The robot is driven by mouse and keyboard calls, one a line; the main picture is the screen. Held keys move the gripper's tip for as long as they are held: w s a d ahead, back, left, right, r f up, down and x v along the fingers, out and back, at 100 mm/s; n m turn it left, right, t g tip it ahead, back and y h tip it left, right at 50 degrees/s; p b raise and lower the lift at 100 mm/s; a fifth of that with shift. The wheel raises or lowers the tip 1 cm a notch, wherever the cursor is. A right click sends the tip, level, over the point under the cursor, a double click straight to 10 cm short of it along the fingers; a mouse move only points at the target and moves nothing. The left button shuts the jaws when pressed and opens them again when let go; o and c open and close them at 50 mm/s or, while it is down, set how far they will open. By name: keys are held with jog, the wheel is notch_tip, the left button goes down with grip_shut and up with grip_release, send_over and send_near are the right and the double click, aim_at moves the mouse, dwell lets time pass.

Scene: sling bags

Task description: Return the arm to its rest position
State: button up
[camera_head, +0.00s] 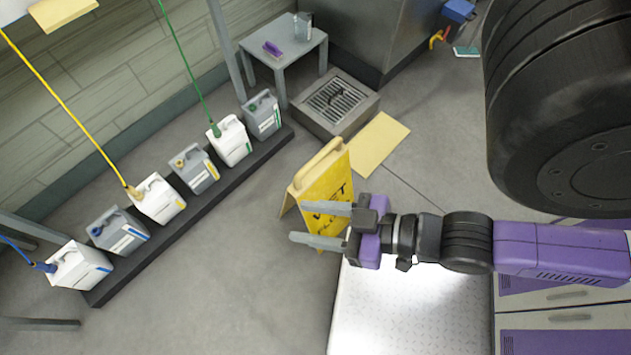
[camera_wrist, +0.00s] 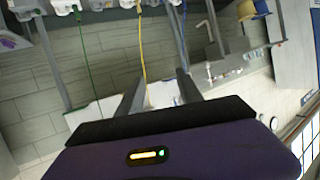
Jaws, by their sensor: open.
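My gripper (camera_head: 318,225) is at the end of my purple and black arm, which reaches in from the right in the head view. Its two grey fingers point left and are apart, with nothing between them. In that view the fingers overlap the lower part of a yellow floor sign (camera_head: 328,187); I cannot tell how close they are to it. In the wrist view the fingers (camera_wrist: 160,92) are also spread, with a tiled wall (camera_wrist: 110,55) and hanging hoses beyond them.
Several jugs (camera_head: 160,198) stand on a dark low ledge (camera_head: 190,211) at the left, some with coloured hoses. A small grey table (camera_head: 285,47) and a floor drain (camera_head: 335,103) are at the back. A tan mat (camera_head: 380,143) lies near the sign. Floor at lower left is clear.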

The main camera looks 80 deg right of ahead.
jog(key=shift+n+t+y, duration=0.4)
jog(key=shift+n+y, duration=0.1)
jog(key=shift+n, duration=0.2)
jog(key=r, duration=0.1)
jog(key=a+r, duration=0.1)
jog(key=s+r, duration=0.1)
jog(key=r, duration=0.1)
jog(key=shift+a, duration=0.15)
dwell(0.3)
